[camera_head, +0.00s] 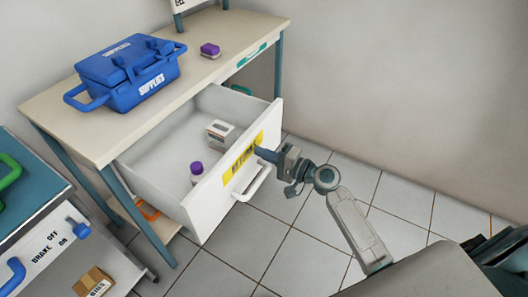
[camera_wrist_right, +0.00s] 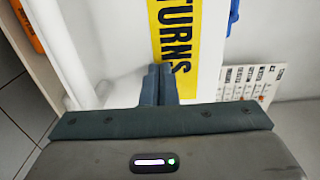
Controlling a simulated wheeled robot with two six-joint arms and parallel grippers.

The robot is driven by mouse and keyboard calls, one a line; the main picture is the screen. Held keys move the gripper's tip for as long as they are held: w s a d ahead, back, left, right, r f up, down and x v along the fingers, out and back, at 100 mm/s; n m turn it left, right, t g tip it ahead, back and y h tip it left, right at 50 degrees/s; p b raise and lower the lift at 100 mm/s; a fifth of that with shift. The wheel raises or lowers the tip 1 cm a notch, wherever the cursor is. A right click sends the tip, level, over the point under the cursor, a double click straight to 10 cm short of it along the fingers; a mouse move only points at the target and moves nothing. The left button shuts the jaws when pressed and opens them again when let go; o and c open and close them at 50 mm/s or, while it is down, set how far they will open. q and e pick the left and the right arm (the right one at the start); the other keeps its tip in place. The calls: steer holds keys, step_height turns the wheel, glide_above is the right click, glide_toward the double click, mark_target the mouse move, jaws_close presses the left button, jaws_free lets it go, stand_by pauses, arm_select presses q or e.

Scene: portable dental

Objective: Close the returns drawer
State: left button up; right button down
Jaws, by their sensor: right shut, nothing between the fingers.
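The white returns drawer (camera_head: 216,198) hangs open under the table top in the head view. Its front carries a yellow label (camera_head: 243,158) and a white bar handle (camera_head: 256,185). In the right wrist view the yellow label (camera_wrist_right: 174,45) reads "TURNS". My right gripper (camera_head: 258,152) is shut and empty, with its tips at the drawer front by the label; I cannot tell whether they touch. In the right wrist view its shut fingers (camera_wrist_right: 158,84) overlap the label's lower edge. My left gripper is not in view.
Inside the drawer are a white box (camera_head: 220,132) and a purple-capped bottle (camera_head: 196,172). A blue supplies case (camera_head: 130,75) and a purple-topped item (camera_head: 210,50) sit on the table (camera_head: 60,108). A cart (camera_head: 35,225) stands at left. The tiled floor (camera_head: 300,245) is clear.

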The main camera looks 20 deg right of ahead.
stand_by(0.3)
steer(key=b+x, duration=0.1)
steer(key=x, duration=1.1)
steer(key=shift+a+b, duration=0.15)
steer(key=shift+b, duration=0.25)
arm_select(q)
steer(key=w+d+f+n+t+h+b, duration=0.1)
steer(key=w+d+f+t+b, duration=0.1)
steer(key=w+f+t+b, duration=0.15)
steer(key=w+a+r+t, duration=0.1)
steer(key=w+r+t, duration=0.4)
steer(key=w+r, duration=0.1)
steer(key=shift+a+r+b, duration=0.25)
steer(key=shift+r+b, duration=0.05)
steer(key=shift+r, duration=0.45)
arm_select(e)
steer(key=x, duration=1.4)
steer(key=shift+w+r, duration=0.2)
steer(key=shift+r, duration=0.15)
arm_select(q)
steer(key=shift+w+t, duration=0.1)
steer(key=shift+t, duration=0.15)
arm_select(e)
steer(key=shift+a+r, duration=0.1)
steer(key=shift+r, duration=0.05)
